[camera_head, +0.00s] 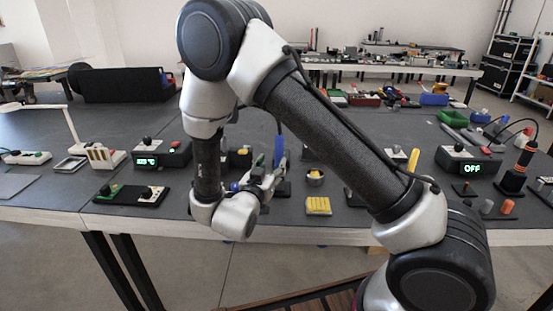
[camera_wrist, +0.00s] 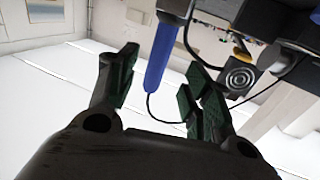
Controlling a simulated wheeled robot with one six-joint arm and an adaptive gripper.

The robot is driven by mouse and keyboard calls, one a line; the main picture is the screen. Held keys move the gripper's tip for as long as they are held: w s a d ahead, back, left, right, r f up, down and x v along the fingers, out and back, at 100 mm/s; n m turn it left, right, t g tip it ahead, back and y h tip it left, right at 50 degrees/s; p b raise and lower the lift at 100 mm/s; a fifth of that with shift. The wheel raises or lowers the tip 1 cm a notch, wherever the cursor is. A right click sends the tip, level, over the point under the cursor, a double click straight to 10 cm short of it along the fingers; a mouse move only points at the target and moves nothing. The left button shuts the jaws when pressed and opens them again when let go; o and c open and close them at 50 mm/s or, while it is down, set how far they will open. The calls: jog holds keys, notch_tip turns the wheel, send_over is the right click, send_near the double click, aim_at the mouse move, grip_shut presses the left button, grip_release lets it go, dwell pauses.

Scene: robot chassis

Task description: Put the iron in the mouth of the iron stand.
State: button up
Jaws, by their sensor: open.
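The iron's blue handle (camera_wrist: 161,55) shows in the wrist view, between and beyond the fingertips, with a thin black cord from its end. My gripper (camera_wrist: 158,85) is open, with dark green pads on both sides of the handle; no contact is visible. The iron's tip is hidden. At the handle's upper end is a dark collar (camera_wrist: 176,10), perhaps part of the iron stand. In the head view, my gripper (camera_head: 268,176) is beside the blue handle (camera_head: 278,150), over a dark stand base (camera_head: 283,188), partly hidden by my arm.
A second iron with an orange handle (camera_head: 527,150) stands at the right, near a station reading OFF (camera_head: 468,166). Another lit station (camera_head: 160,153) is at the left. A yellow sponge (camera_head: 318,206) and a small round pot (camera_head: 314,177) lie right of my gripper.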

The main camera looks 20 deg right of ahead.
jog(key=v, duration=0.4)
notch_tip(320, 180, up, 10)
dwell(1.0)
jog(key=shift+f, duration=0.1)
